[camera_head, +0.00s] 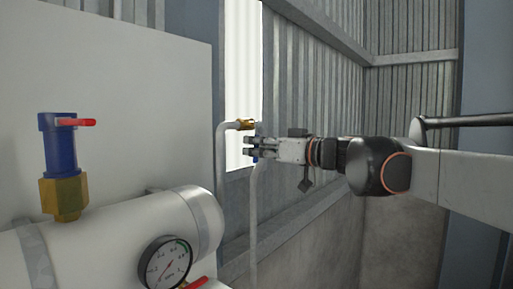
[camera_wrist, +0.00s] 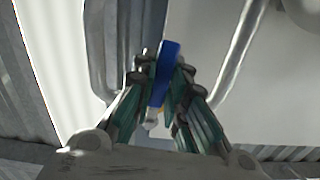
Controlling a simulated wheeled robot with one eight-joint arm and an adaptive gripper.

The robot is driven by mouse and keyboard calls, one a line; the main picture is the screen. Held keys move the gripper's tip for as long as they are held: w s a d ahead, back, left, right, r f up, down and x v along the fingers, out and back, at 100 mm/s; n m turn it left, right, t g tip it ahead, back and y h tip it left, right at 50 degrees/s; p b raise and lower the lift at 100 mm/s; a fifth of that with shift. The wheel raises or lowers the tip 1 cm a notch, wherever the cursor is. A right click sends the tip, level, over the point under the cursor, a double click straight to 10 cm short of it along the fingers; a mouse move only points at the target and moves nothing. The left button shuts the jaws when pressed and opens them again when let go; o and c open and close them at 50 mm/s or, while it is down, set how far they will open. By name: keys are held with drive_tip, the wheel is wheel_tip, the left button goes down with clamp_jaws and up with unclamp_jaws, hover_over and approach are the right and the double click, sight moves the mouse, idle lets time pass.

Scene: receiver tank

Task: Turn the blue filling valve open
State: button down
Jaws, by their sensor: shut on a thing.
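The blue valve handle (camera_wrist: 168,60) stands upright between the two fingers of my gripper (camera_wrist: 163,80) in the wrist view. My gripper is shut on it, one finger on each side. A little brass and a pale round part show below the handle. In the head view my gripper (camera_head: 254,147) reaches in from the right to the pipes, just below a brass fitting (camera_head: 245,124). The handle is mostly hidden by the fingers there.
A white tank (camera_head: 120,240) at lower left carries a pressure gauge (camera_head: 165,264) and a blue and brass valve (camera_head: 61,150) with a red lever. Grey pipes (camera_head: 222,165) run beside my gripper. A corrugated wall (camera_head: 300,90) stands behind.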

drive_tip(key=shift+s+a+r+m, duration=0.1)
drive_tip(key=shift+s+a+m, duration=0.2)
drive_tip(key=shift+m, duration=0.6)
drive_tip(key=shift+s+a+r+m, duration=0.15)
drive_tip(key=shift+s+m, duration=0.15)
drive_tip(key=shift+m, duration=0.6)
drive_tip(key=c, duration=1.6)
unclamp_jaws()
drive_tip(key=shift+s+d+f, duration=0.1)
drive_tip(key=v, duration=0.7)
drive_tip(key=shift+s+d, duration=0.1)
drive_tip(key=shift+d, duration=0.05)
